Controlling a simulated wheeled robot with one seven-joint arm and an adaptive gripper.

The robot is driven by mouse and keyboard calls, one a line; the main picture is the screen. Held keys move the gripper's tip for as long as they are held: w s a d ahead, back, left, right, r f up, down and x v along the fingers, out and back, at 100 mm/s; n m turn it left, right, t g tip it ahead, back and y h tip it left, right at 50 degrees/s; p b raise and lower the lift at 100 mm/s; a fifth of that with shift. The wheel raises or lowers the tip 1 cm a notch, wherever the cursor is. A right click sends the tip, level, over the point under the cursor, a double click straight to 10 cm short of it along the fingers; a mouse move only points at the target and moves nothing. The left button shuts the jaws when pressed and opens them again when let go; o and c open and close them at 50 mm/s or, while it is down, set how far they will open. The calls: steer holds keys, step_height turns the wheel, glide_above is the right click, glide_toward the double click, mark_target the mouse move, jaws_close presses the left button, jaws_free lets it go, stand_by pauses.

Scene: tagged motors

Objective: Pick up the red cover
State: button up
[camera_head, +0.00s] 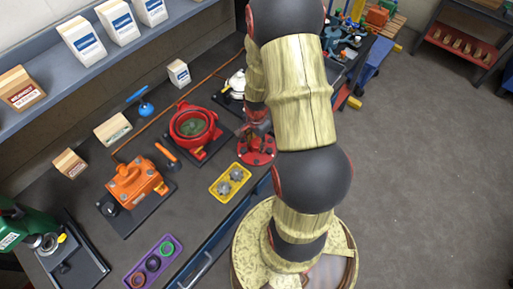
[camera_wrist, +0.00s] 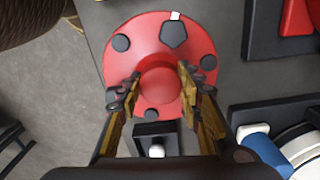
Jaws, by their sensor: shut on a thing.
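The red cover (camera_wrist: 150,45) is a round red disc with several dark bolt heads near its rim and a raised round knob in the middle. My gripper (camera_wrist: 158,85) is shut on this knob, with one finger on each side. In the head view the cover (camera_head: 258,156) shows beneath my arm near the front edge of the bench. My arm hides part of it there. I cannot tell whether the cover rests on the bench or hangs just above it.
An open red round housing (camera_head: 194,124) stands left of the cover. A yellow tray (camera_head: 215,190) with metal parts lies in front. An orange motor (camera_head: 135,182), a purple tray (camera_head: 168,243) and a white-topped unit (camera_head: 236,84) share the dark bench. Bare floor lies to the right.

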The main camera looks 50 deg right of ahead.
jaws_close()
steer(key=shift+w+r, duration=0.15)
steer(key=shift+r, duration=0.05)
stand_by(0.6)
